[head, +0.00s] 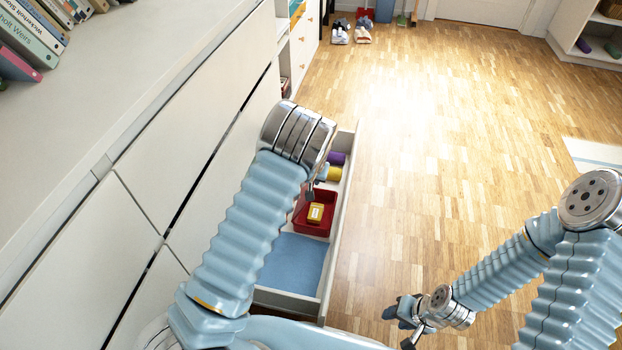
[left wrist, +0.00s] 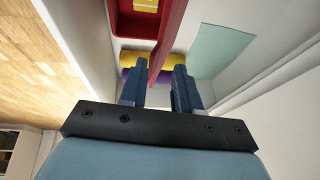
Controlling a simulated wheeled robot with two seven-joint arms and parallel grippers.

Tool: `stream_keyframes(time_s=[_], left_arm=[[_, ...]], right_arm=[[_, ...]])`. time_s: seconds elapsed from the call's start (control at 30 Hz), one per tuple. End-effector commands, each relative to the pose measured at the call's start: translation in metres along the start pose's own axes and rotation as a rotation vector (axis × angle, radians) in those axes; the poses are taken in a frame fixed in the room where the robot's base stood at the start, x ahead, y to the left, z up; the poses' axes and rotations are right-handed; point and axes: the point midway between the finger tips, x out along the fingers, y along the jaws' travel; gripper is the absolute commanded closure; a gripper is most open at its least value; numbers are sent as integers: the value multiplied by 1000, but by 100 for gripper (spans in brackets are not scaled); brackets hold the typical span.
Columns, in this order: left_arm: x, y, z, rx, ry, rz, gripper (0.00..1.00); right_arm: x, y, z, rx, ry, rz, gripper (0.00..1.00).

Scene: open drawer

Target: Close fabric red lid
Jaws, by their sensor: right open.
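A red box (head: 312,220) stands in the open drawer with a yellow block (head: 315,212) inside. In the left wrist view, the red box (left wrist: 118,25) is at the top, and its red lid (left wrist: 168,40) stands raised, seen nearly edge-on. My left gripper (left wrist: 157,88) is open, with the lid's lower end showing between its fingers; a gap shows, and contact is unclear. In the head view my left gripper (head: 314,188) is over the drawer, partly hidden by its wrist. My right gripper (head: 404,322) is open and empty, away from the drawer over the floor.
The drawer (head: 340,225) also holds a purple roll (head: 337,158), a yellow roll (head: 334,174) and a flat blue cloth (head: 293,263). The cabinet top (head: 130,80) with books is at left. The wooden floor (head: 440,150) right of the drawer is clear.

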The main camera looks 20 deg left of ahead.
Motion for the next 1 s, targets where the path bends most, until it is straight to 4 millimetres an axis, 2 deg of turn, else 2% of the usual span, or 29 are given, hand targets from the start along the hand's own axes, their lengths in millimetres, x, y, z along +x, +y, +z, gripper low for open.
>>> stream_keyframes(time_s=[0.3, 0.5, 0.7, 1.0], left_arm=[[-76, 1, -1, 1, 1, 2, 68], [-113, 1, 0, 1, 0, 2, 68], [-127, 0, 1, 1, -1, 0, 68], [-128, 0, 1, 1, -2, 0, 68]], right_arm=[[-8, -6, 1, -4, -4, -4, 57], [-12, -8, 2, -6, -7, -6, 57], [-13, -9, 2, -6, -8, -7, 57], [-12, -9, 2, -7, -8, -7, 57]])
